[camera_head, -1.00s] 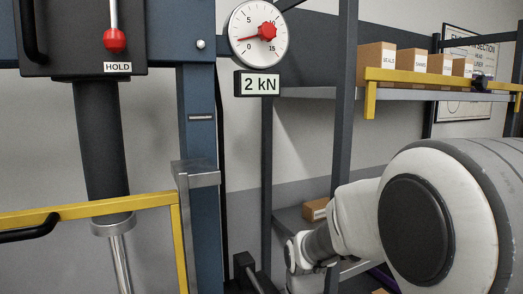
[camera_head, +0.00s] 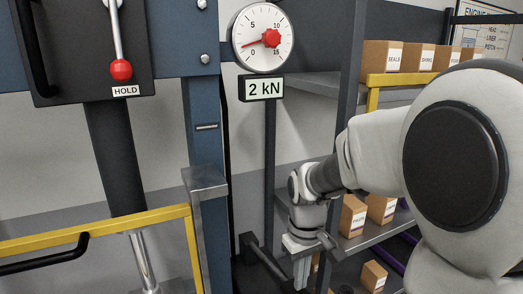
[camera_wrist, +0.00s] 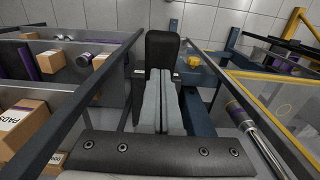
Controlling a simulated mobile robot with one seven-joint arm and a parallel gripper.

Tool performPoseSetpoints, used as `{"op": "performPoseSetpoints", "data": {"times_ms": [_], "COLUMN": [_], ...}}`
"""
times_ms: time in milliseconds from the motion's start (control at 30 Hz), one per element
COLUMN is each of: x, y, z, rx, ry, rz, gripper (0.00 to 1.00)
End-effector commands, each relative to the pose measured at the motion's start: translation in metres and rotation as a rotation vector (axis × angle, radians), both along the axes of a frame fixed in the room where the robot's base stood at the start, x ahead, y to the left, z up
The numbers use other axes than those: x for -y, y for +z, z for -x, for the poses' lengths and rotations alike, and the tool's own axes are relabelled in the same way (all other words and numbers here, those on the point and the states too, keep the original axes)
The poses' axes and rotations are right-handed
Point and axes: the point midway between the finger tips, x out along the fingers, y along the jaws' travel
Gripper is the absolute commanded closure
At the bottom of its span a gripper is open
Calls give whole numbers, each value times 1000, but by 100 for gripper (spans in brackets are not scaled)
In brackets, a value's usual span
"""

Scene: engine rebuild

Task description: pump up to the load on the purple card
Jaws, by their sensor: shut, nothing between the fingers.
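The round load gauge (camera_head: 263,38) has a red hub, and its needle points low on the scale. The readout below it (camera_head: 262,87) shows 2 kN. A valve lever with a red knob (camera_head: 121,70) hangs down at the HOLD label (camera_head: 126,91). A black pump handle (camera_head: 262,262) stands low beside the blue post. My gripper (camera_head: 301,284) points down just right of it, cut by the lower edge. In the wrist view my gripper (camera_wrist: 163,130) is shut and empty, with a black block-shaped end (camera_wrist: 162,50) beyond the fingertips. I cannot make out a purple card.
A yellow guard frame (camera_head: 95,227) crosses the lower left, beside the blue press post (camera_head: 206,135). Shelves (camera_head: 375,236) with labelled cardboard boxes stand on the right, close to my arm. In the wrist view a shelf with boxes (camera_wrist: 20,120) lies left.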

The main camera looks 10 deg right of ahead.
Motion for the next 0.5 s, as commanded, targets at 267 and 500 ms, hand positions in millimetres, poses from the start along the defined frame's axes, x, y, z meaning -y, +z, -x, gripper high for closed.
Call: {"op": "performPoseSetpoints", "data": {"times_ms": [267,500], "x": [0,0], "y": [-1,-6], "z": [0,0], "rx": [0,0], "ry": [0,0], "rz": [0,0], "gripper": [100,100]}}
